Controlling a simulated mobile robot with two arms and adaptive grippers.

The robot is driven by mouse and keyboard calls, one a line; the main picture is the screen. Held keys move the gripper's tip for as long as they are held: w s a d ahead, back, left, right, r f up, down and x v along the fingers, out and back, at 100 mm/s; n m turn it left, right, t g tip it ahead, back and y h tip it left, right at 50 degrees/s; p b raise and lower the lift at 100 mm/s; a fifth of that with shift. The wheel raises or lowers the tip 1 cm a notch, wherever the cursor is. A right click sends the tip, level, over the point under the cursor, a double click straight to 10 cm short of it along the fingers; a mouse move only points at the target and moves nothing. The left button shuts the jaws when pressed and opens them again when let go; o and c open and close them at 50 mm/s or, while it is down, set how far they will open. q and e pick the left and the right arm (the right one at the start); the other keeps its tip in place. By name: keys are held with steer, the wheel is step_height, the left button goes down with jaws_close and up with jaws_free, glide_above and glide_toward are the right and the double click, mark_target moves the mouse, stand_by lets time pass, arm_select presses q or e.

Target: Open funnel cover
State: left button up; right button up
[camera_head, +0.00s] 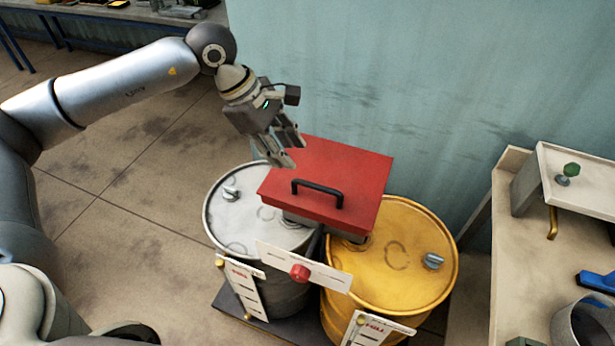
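The funnel cover (335,177) is a flat red lid with a black bar handle (318,193) near its front edge. It lies flat across the tops of a grey drum (247,232) and a yellow drum (400,275). My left gripper (283,154) hangs pointing down near the cover's back left edge, left of and behind the handle. It is clear of the handle. Its fingers look close together from this angle, and the gap between them is hard to judge. The funnel beneath the cover is mostly hidden. My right gripper is not in view.
A white panel with a red knob (300,273) stands in front of the drums, with white gauge plates beside it. A bench (530,260) with a blue tool and a grey bucket (586,322) is at right. A teal wall is behind. The floor at left is open.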

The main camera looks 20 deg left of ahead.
mark_target(311, 184)
arm_select(q)
steer(key=p+x, duration=0.3)
steer(key=x, duration=0.7)
steer(key=shift+d+f, duration=0.1)
steer(key=shift+d, duration=0.05)
steer(key=shift+c, duration=0.4)
jaws_close()
